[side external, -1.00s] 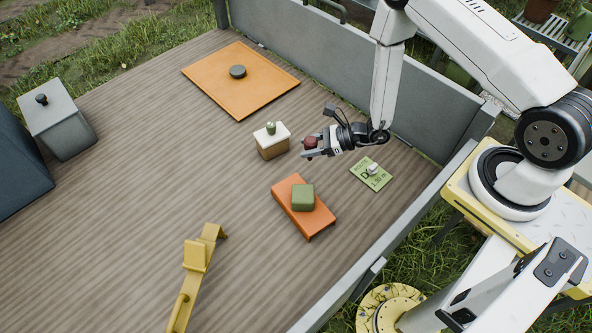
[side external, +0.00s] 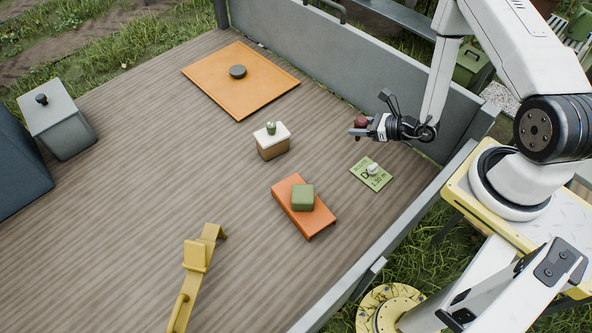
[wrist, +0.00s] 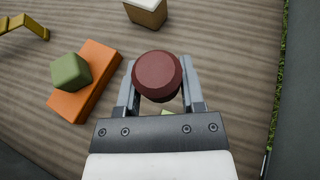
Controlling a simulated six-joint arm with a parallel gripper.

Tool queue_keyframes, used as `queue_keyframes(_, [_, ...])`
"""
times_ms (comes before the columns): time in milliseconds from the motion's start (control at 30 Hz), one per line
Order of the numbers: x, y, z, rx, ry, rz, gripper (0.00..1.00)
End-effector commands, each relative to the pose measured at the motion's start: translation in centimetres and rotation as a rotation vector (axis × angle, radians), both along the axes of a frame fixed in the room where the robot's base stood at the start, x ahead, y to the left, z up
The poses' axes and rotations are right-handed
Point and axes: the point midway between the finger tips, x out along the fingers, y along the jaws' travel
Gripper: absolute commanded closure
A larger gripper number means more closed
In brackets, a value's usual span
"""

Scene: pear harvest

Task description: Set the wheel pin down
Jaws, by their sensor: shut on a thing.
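My gripper (side external: 359,128) is shut on a dark red, rounded piece, which I take to be the wheel pin (side external: 361,121). It is held above the deck (side external: 150,190), up and left of the green card. In the wrist view the wheel pin (wrist: 157,76) shows as a faceted dark red head between the two grey fingers. Its lower part is hidden. The pin does not touch the deck.
A green printed card (side external: 371,181) with a small whitish piece (side external: 373,168) lies near the right edge. An orange block (side external: 318,220) carries a green cube (side external: 303,197). A cream-lidded box (side external: 272,148), orange mat (side external: 215,75) and yellow bracket (side external: 196,258) stand left. Grey boards (side external: 330,62) bound the deck.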

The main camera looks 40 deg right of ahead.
Motion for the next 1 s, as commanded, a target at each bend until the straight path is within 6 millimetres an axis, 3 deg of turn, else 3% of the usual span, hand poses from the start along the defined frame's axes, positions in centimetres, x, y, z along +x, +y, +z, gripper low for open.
queue_keyframes(267, [1.5, -0.2, -0.7, -0.001, -0.002, 0.004, 1.00])
queue_keyframes(800, [8.5, -1.5, -3.9, -0.001, -0.003, 0.003, 1.00])
queue_keyframes(1000, [10.2, -1.9, -5.7, 0.000, -0.001, 0.002, 1.00])
